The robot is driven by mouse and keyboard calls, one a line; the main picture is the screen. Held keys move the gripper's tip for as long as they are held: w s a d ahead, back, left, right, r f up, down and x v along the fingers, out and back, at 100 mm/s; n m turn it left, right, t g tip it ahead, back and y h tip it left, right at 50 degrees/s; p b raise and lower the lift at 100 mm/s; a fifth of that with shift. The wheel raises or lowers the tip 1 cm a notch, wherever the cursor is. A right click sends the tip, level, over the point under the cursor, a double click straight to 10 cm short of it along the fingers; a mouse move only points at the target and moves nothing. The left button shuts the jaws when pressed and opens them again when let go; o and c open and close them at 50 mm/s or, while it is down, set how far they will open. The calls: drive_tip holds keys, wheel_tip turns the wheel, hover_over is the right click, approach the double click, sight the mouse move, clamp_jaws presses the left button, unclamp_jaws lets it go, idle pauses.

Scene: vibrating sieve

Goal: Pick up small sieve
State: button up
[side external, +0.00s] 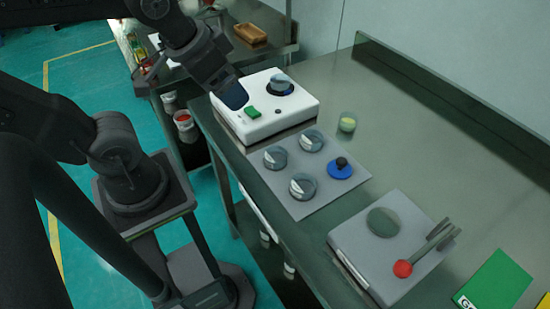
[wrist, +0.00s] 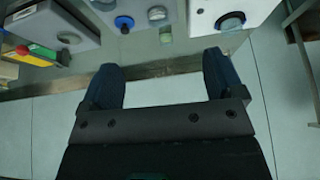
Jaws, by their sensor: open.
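Several round metal sieve pieces stand on a grey mat (side external: 317,207): one at the back (side external: 312,140), one at the left (side external: 275,157) and one at the front (side external: 302,186). I cannot tell which is the small sieve. A blue lid with a black knob (side external: 340,168) lies at the mat's right. The white shaker (side external: 290,112) has a green button and a round metal piece (side external: 280,83) on top. My gripper (side external: 235,97) is above the shaker's left side in the side view. In the wrist view my gripper (wrist: 163,76) is open, with nothing between its fingers.
A grey scale (side external: 400,240) with a round plate and a red-ended tool stands at the right. A green box (side external: 495,284) lies beyond it. A small glass cup (side external: 348,122) stands behind the mat. The bench's back right is clear, with a raised rear edge.

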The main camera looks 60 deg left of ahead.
drive_tip(key=m, duration=0.1)
drive_tip(key=m+g, duration=0.6)
drive_tip(key=m, duration=1.1)
hover_over(274, 153)
drive_tip(key=d, duration=0.2)
wheel_tip(274, 153, down, 8)
drive_tip(key=f, duration=0.8)
drive_tip(key=s+f, duration=0.1)
drive_tip(key=f, duration=0.4)
drive_tip(key=shift+a+f, duration=0.1)
drive_tip(key=shift+a, duration=0.1)
drive_tip(key=shift+c, duration=0.5)
drive_tip(key=c, duration=0.9)
